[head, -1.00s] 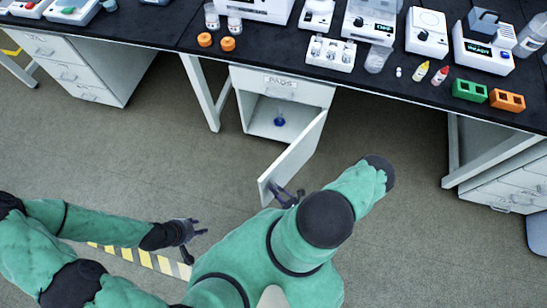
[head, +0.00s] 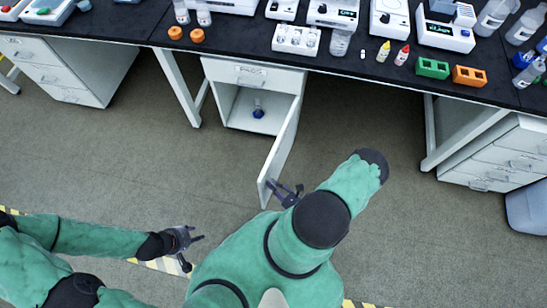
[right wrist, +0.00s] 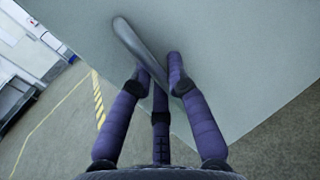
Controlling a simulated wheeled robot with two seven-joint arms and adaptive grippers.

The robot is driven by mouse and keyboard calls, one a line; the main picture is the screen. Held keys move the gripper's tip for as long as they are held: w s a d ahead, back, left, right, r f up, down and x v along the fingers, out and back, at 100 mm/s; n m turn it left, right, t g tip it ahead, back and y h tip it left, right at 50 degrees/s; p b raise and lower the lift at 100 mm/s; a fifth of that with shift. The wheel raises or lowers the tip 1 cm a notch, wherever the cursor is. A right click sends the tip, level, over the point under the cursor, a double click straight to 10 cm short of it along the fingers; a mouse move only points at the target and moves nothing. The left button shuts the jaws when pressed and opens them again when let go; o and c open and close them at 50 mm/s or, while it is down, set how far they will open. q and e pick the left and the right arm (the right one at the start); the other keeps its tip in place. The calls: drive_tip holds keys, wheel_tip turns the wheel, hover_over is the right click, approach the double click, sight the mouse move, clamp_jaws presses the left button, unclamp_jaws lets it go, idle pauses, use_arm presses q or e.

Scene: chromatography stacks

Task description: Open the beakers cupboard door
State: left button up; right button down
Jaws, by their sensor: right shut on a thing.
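The cupboard (head: 216,101) under the bench stands open, its white door (head: 281,150) swung out toward me from its right side. A small clear vessel with a blue base or content (head: 258,110) stands inside. My right gripper (head: 283,193) is at the door's free edge. In the right wrist view its purple fingers (right wrist: 159,80) are shut on the grey bar handle (right wrist: 138,50) on the door's pale face (right wrist: 235,60). My left gripper (head: 197,250) is open and empty, above the floor left of the door, touching nothing.
A drawer (head: 252,74) sits above the cupboard. The dark bench top (head: 350,63) carries instruments, bottles and a green rack (head: 433,68). Drawer units stand at left (head: 75,70) and right (head: 497,160). The floor (head: 150,150) left of the door is clear.

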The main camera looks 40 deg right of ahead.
drive_tip(key=c, duration=1.2)
unclamp_jaws()
drive_tip(key=shift+a, duration=0.15)
drive_tip(key=shift+s, duration=0.1)
drive_tip(key=s, duration=0.8)
drive_tip(key=s+d, duration=0.1)
drive_tip(key=s, duration=0.2)
drive_tip(key=shift+s+d, duration=0.1)
drive_tip(key=shift+s, duration=0.3)
